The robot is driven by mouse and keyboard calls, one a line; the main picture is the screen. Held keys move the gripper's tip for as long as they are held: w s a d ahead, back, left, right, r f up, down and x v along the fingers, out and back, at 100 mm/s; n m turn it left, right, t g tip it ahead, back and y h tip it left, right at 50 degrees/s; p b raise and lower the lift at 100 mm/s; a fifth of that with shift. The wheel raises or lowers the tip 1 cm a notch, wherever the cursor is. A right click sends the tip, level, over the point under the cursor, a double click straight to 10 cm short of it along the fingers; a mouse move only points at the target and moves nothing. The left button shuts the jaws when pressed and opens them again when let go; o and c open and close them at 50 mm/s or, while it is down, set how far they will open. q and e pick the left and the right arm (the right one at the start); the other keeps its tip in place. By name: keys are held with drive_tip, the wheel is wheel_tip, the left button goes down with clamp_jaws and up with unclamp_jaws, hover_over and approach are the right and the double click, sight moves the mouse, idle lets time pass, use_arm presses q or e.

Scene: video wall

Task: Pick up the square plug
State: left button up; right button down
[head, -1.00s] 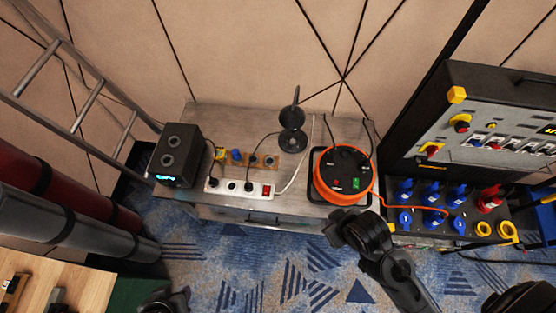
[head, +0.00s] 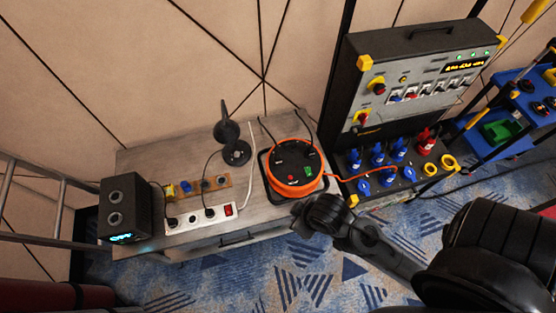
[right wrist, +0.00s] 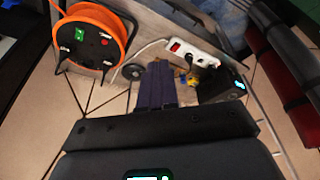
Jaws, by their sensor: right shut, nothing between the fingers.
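A wooden strip (head: 204,187) with several small pegs or plugs lies on the grey bench (head: 140,160), left of middle. A yellow piece (head: 171,190) and a blue piece (head: 186,187) stand at its left end; darker ones follow. They are too small to tell which is the square plug. In the right wrist view, the yellow piece (right wrist: 192,79) shows just right of my fingers, which hide part of the strip. My right gripper (right wrist: 160,72) is shut and empty. In the head view, my right arm ends at the bench's front edge, right of the strip. My left gripper is out of view.
A white power strip (head: 200,218) with black plugs lies in front of the wooden strip. A black speaker (head: 125,209) stands left, a black round-based stand (head: 236,153) behind. An orange cable reel (head: 294,168) and a socket panel (head: 400,85) stand right.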

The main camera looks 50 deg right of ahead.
drive_tip(key=c, duration=0.5)
unclamp_jaws()
